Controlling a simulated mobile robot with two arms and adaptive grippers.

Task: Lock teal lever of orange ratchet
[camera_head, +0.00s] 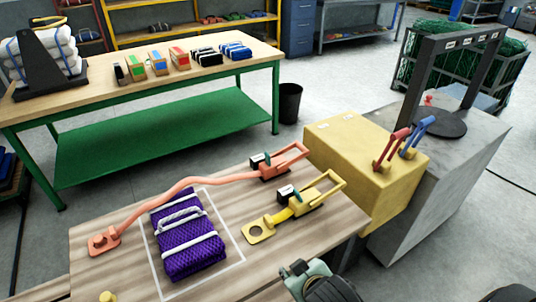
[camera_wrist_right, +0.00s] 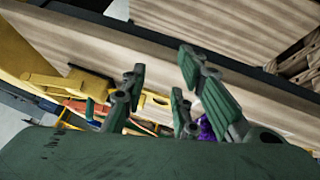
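The orange ratchet (camera_head: 283,162) lies at the back right of the wooden table, its frame handle pointing right. A long orange strap (camera_head: 185,185) runs left from it to an orange end plate (camera_head: 103,242). A small teal lever (camera_head: 267,158) sits beside a black and white block on the ratchet; its exact position is too small to tell. My right gripper (camera_head: 302,272) is at the table's front edge, well short of the ratchet. In the right wrist view its green fingers (camera_wrist_right: 160,80) are spread and empty. My left gripper is not in view.
A yellow ratchet (camera_head: 310,198) lies in front of the orange one. A folded purple net (camera_head: 186,235) with white bands lies inside a white outline. A yellow box (camera_head: 350,165) with red (camera_head: 390,148) and blue levers (camera_head: 415,137) stands right of the table.

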